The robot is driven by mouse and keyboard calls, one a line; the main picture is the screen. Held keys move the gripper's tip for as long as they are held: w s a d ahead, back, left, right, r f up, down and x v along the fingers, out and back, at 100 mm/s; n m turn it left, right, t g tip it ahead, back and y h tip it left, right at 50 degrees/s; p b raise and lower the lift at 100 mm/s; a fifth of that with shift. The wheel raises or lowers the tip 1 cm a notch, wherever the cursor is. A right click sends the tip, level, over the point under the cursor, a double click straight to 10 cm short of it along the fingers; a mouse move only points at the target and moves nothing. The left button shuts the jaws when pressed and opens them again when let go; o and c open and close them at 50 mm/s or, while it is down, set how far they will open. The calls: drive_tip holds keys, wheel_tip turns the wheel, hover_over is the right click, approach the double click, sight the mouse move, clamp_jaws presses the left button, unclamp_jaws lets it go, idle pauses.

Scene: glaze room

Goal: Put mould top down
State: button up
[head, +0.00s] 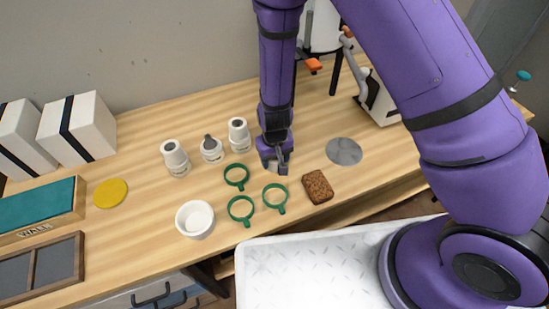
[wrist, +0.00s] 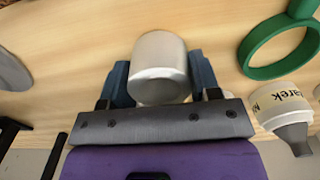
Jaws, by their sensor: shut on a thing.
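My gripper (head: 275,162) is low over the middle of the table and shut on a pale, smooth, round block. In the wrist view this block, which looks like the mould top (wrist: 158,62), sits between the two blue fingers of my gripper (wrist: 160,80). In the head view the fingers mostly hide it, and I cannot tell whether it touches the table. A white round bowl-like piece (head: 194,234) with a hollow in its top stands on the table, to the left and nearer the front, apart from my gripper.
Three green ring-shaped tools (head: 241,222) lie just left and front of my gripper. Several white labelled bottles (head: 177,162) stand to its left. A brown sponge-like block (head: 317,187) and a grey disc (head: 344,151) lie to its right. A yellow disc (head: 110,193) lies far left.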

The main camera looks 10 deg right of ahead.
drive_tip(key=shift+f, duration=0.15)
drive_tip(key=o, duration=0.9)
drive_tip(key=shift+o, duration=0.2)
wheel_tip(320, 180, up, 12)
drive_tip(key=s+d+r+t+y, duration=0.1)
drive_tip(key=d+r, duration=0.3)
drive_tip(key=r, duration=0.4)
drive_tip(key=s+d+r+m, duration=0.1)
drive_tip(key=d+r, duration=0.4)
drive_tip(key=r, duration=0.4)
drive_tip(key=s+d+r+t+y, duration=0.1)
drive_tip(key=d+r, duration=0.3)
drive_tip(key=r, duration=0.4)
drive_tip(key=s+d+r+m+t+h, duration=0.1)
drive_tip(key=s+d+r, duration=0.4)
drive_tip(key=s, duration=0.2)
drive_tip(key=s+d+r+m+t+h, duration=0.1)
drive_tip(key=s+d+r+t, duration=0.1)
drive_tip(key=s+d+r, duration=0.4)
drive_tip(key=s, duration=0.2)
drive_tip(key=shift+s+d, duration=0.3)
